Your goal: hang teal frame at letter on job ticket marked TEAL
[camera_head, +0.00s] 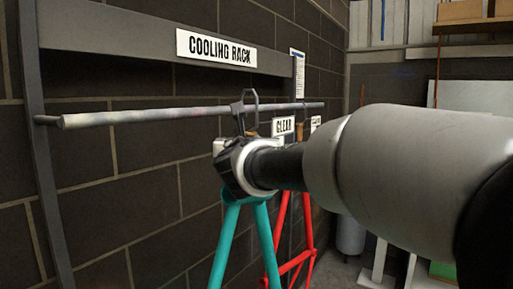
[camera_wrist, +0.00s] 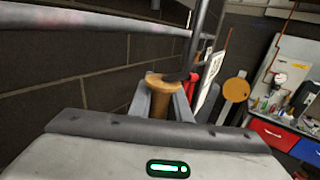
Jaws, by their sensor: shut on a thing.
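The teal frame (camera_head: 265,240) hangs upright below my gripper (camera_head: 240,150) in the head view; its lower part runs out of the picture. My gripper is shut on a wooden handle (camera_wrist: 160,100), seen between the fingers in the wrist view. A dark hook (camera_head: 248,97) rises above the gripper at the rail (camera_head: 150,114). I cannot tell whether the hook rests on the rail or is apart from it. A white paper (camera_head: 298,70) is on the rack's right post; its print is too small to read.
A red frame (camera_head: 281,235) hangs just behind and right of the teal one. A CLEAR sign (camera_head: 283,127) and a partly hidden sign (camera_head: 315,122) are near the rail's right end. The COOLING RACK sign (camera_head: 216,48) is above. The rail's left stretch is empty.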

